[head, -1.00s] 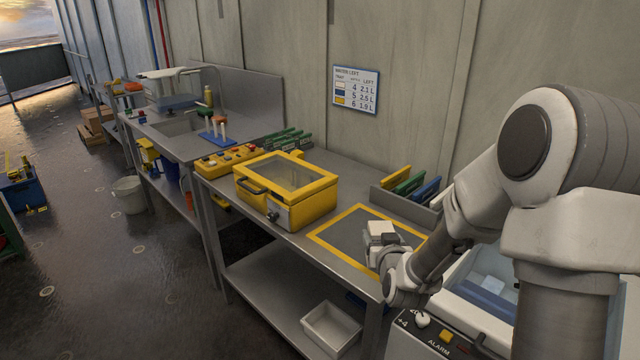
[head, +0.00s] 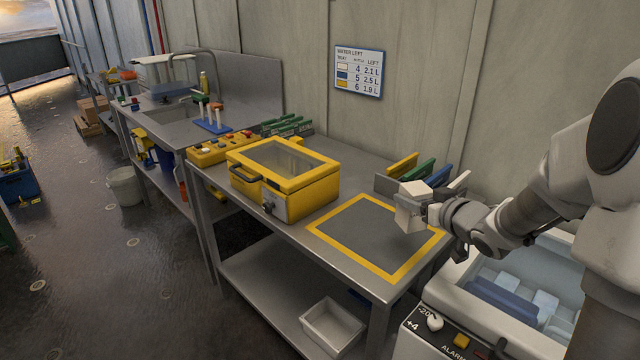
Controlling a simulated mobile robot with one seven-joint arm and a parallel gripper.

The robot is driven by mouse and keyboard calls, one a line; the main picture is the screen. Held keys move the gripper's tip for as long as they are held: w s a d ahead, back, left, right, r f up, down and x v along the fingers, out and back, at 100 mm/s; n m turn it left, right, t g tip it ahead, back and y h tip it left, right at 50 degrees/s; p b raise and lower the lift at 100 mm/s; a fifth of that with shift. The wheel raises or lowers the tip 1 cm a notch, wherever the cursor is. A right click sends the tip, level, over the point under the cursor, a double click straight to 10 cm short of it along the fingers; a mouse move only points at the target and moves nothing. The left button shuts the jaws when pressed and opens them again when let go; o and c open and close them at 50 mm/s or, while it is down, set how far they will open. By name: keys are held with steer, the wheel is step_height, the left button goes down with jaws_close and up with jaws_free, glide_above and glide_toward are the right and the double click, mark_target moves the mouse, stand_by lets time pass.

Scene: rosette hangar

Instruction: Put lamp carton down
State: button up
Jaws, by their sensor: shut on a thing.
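The lamp carton (head: 409,214) appears as a small white box with a pale top. My gripper (head: 434,213) comes from the right and is shut on it. The carton shows over the far right part of the yellow-bordered grey square (head: 362,231) on the bench. It looks a little above the surface, though its underside is hard to judge. The fingers are partly hidden by the carton and the wrist. The inside of the square is otherwise bare.
A yellow case with a clear lid (head: 285,178) stands left of the square. A rack of coloured folders (head: 404,167) stands behind the carton. An open cooler (head: 520,291) is at the bench's right end. A white bin (head: 332,328) sits on the lower shelf.

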steer(key=s+d+f+b, duration=0.2)
steer(key=d, duration=0.1)
steer(key=shift+n+y, duration=0.5)
steer(key=shift+y, duration=0.1)
steer(key=shift+w+a+f+b, duration=0.9)
steer(key=shift+a+f, duration=0.7)
steer(key=shift+f, duration=0.15)
steer(key=shift+w+a+f+b, duration=0.85)
steer(key=shift+a+f, duration=0.75)
steer(key=shift+f, duration=0.2)
steer(key=shift+w+a+f+b, duration=0.9)
steer(key=shift+a+f, duration=0.7)
steer(key=shift+f, duration=0.15)
steer(key=shift+f, duration=0.2)
steer(key=o, duration=1.4)
steer(key=shift+c, duration=0.2)
